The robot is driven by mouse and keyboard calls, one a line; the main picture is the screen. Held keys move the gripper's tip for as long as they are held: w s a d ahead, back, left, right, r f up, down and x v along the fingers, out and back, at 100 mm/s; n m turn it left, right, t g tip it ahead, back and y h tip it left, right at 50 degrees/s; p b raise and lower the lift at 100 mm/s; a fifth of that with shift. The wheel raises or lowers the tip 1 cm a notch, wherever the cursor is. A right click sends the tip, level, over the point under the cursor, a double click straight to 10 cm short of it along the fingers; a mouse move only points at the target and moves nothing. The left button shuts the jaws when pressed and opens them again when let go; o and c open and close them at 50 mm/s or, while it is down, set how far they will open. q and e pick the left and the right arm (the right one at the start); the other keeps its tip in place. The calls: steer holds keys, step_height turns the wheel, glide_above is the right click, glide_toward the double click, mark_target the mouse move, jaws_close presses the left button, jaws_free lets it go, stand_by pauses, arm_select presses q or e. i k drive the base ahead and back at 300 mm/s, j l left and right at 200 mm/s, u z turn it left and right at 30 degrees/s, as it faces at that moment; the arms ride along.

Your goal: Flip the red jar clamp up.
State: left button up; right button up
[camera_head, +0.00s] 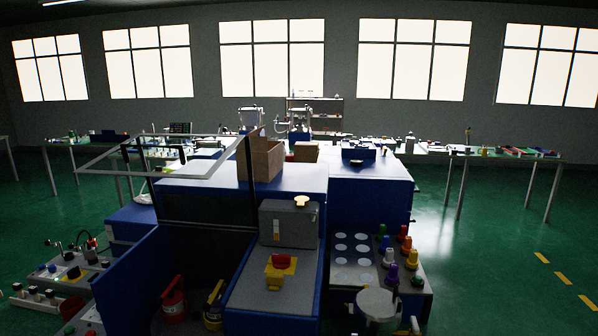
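A red jar-like part with a red lever (173,300) stands low in a dark, blue-walled bay at the lower left of the head view. It looks like the red jar clamp, but it is small and dim, so I cannot tell the lever's exact position. Next to it on the right is a similar dark and yellow part (213,305). Neither of my grippers can be made out in this view, and nothing is seen touching the red part.
A blue wall (133,283) bounds the bay on the left. On the right, a console carries a red knob on a yellow base (281,271). A panel with coloured knobs (360,262) and a grey disc (378,304) lie further right. A raised frame (160,136) stands above the bay.

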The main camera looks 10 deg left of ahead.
mark_target(159, 301)
steer(key=u, duration=1.35)
steer(key=i+j, duration=0.1)
steer(key=j, duration=0.2)
steer(key=i+j, duration=0.1)
steer(key=j, duration=0.15)
steer(key=i+j, duration=0.15)
steer(key=j, duration=0.15)
